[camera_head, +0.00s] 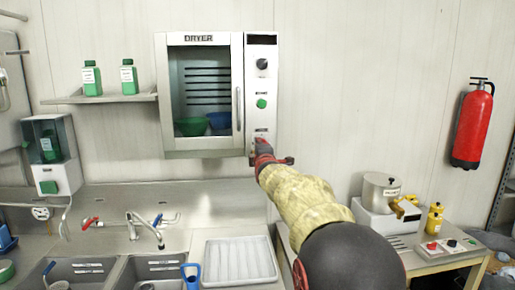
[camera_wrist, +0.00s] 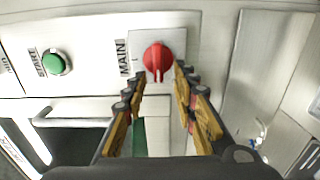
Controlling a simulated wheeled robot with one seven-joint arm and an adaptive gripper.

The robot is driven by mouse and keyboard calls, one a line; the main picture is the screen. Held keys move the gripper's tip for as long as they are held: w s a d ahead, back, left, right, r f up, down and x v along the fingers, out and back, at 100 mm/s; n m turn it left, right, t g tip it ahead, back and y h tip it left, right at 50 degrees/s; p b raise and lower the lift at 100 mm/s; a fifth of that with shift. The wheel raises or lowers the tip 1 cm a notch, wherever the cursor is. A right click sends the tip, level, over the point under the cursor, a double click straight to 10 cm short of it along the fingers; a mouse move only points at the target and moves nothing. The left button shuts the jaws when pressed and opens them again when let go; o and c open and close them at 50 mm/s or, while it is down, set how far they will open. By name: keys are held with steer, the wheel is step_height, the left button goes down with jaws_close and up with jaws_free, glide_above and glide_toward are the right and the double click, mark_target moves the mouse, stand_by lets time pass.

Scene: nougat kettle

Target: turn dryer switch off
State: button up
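The dryer (camera_head: 199,95) hangs on the wall, with a narrow control panel (camera_head: 262,85) on its right side. Its main switch is a red rotary knob (camera_wrist: 157,58) beside the label MAIN in the wrist view. A lighter mark on the knob runs up and down in that view. My gripper (camera_wrist: 166,80) is open, with its two fingers on either side of the knob's near edge. I cannot tell whether they touch it. In the head view my gripper (camera_head: 268,158) is at the panel's lower end and hides the knob there.
A green start button (camera_wrist: 55,64) sits beside the knob, and the dryer's door handle (camera_head: 238,108) is left of the panel. Green and blue bowls are inside. A sink counter (camera_head: 110,200) lies below; a fire extinguisher (camera_head: 472,125) hangs at right.

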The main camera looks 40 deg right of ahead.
steer(key=v, duration=1.1)
steer(key=shift+w, duration=0.1)
